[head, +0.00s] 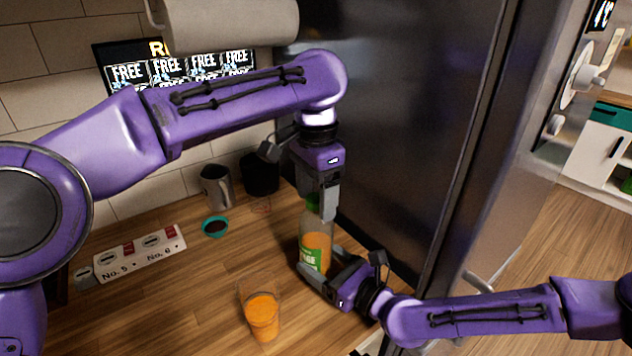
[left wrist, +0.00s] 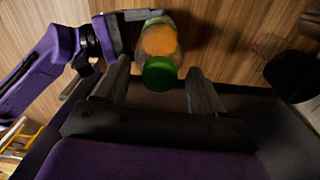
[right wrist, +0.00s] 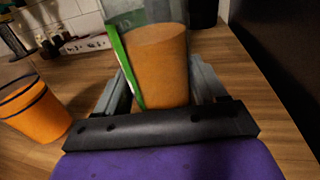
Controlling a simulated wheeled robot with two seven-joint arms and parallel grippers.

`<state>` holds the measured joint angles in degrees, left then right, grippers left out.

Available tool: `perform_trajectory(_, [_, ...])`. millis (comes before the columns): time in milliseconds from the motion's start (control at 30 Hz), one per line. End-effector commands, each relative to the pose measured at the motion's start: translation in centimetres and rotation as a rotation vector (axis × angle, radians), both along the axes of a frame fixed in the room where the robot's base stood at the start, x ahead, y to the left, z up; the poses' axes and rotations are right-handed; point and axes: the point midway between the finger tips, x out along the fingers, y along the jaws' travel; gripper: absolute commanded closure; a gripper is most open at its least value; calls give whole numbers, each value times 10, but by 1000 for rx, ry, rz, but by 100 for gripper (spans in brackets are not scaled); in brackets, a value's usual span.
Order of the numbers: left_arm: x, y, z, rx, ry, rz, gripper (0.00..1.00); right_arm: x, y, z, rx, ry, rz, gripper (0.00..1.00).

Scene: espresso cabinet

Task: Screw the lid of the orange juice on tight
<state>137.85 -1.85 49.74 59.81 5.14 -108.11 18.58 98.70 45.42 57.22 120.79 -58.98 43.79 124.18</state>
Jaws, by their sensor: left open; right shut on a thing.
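The orange juice bottle (head: 316,243) stands upright on the wooden counter, partly filled, with a green label. Its green lid (head: 312,202) sits at the bottle's top; the lid also shows in the left wrist view (left wrist: 160,73). How tightly it sits cannot be told. My left gripper (head: 321,208) points down from above, open, with its fingers on either side of the lid; in the left wrist view gaps show between fingers and lid. My right gripper (head: 322,276) is shut on the bottle's lower body from the right; the bottle fills its jaws in the right wrist view (right wrist: 160,65).
A glass of orange juice (head: 262,316) stands in front of the bottle. A teal bowl (head: 215,227), metal pitcher (head: 217,187) and black container (head: 260,174) are behind to the left. A power strip (head: 137,255) lies left. The dark fridge (head: 400,120) rises close on the right.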

Motion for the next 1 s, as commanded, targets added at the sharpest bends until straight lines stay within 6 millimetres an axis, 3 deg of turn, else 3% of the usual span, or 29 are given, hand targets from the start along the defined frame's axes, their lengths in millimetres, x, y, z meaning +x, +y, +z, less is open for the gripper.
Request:
perform_trajectory(433, [1,-2,91,-3,-3,-1,30,0,0,1,1,-1,0,100])
perform_trajectory(700, [1,-1,113,-1,4,2,30,0,0,1,1,-1,0,100])
perform_trajectory(1000, [1,0,117,-1,-2,-1,30,0,0,1,1,-1,0,100])
